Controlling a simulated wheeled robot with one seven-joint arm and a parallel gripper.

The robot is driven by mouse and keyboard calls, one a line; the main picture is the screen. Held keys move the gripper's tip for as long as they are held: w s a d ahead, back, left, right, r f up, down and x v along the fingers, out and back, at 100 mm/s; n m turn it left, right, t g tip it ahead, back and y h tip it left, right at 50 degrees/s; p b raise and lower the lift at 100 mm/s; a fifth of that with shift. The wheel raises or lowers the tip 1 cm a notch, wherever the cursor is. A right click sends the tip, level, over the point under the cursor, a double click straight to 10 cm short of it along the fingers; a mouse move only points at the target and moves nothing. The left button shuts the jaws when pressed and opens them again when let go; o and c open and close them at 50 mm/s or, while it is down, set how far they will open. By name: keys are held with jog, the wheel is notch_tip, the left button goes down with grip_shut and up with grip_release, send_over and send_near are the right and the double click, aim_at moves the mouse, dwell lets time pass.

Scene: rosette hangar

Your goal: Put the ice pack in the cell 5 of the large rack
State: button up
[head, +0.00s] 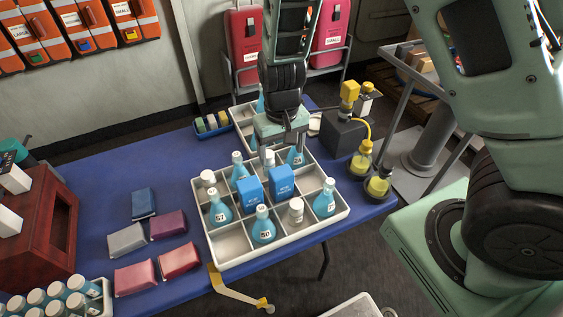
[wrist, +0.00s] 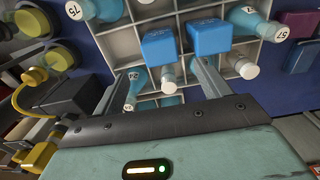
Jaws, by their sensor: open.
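Two blue blocks with pale labels, which look like ice packs, stand side by side in the middle of the large white rack (head: 232,244): the left ice pack (head: 249,191) and the right ice pack (head: 280,181). Both also show in the wrist view, one at the left (wrist: 160,48) and one at the right (wrist: 208,38). My gripper (head: 281,150) is open over the back part of the rack, pointing down. In the wrist view its fingers (wrist: 167,68) are apart, with bottle tops between and beside them. I cannot read any cell numbers.
Blue flasks (head: 263,227) and white-capped bottles (head: 296,211) fill many cells. The front-left cell and a middle-row cell (head: 311,180) at the right look empty. Colored pouches (head: 168,223) lie left of the rack. A dark pump box (head: 344,134) and yellow-topped flasks (head: 377,186) stand right.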

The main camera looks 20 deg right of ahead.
jog(key=s+a+r+n, duration=0.3)
jog(key=s+r+n, duration=0.1)
jog(key=s+r, duration=0.4)
jog(key=s+a+r+n, duration=0.3)
jog(key=s+r, duration=0.5)
jog(key=s, duration=0.4)
jog(key=shift+n+y, duration=0.3)
jog(key=shift+n, duration=0.1)
